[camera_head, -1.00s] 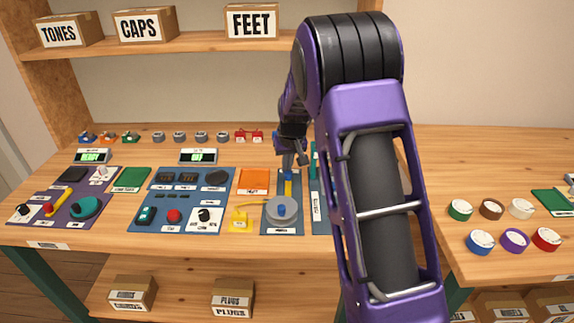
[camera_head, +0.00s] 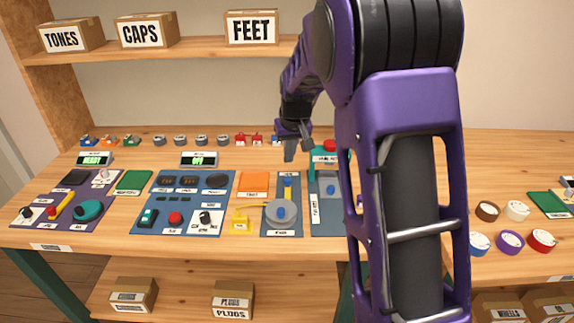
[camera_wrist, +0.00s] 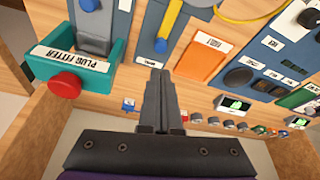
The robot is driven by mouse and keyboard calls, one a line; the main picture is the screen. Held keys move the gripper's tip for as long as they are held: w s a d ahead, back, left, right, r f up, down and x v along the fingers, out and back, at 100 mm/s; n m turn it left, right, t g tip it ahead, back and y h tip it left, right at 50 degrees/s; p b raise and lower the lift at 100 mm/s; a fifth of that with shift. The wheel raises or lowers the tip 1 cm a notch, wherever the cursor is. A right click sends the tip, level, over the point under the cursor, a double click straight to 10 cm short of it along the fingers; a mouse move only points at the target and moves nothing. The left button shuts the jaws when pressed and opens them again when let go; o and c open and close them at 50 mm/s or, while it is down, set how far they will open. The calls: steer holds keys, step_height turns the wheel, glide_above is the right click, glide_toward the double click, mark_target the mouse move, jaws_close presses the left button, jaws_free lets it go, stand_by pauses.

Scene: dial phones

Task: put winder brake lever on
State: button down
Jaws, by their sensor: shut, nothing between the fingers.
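The winder panel (camera_head: 268,232) is a blue board near the middle of the bench, with a grey disc (camera_head: 282,213) with a blue centre knob. Behind the disc a yellow lever (camera_head: 288,190) with a blue end points toward the back; I take it for the brake lever. The lever (camera_wrist: 171,16) and its blue end (camera_wrist: 160,46) also show in the wrist view. My gripper (camera_head: 289,156) is above the bench behind the panel, apart from the lever. In the wrist view my gripper (camera_wrist: 160,74) has its fingers together and empty.
A teal plug fitter (camera_head: 326,156) with a red button stands close on the right. An orange pad (camera_head: 253,183) and a yellow block (camera_head: 240,221) lie left of the panel. Small red parts (camera_head: 241,139) stand along the back. A shelf (camera_head: 195,46) is above.

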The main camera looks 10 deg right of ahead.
steer(key=v, duration=0.8)
steer(key=shift+r+p, duration=0.4)
steer(key=shift+p, duration=0.05)
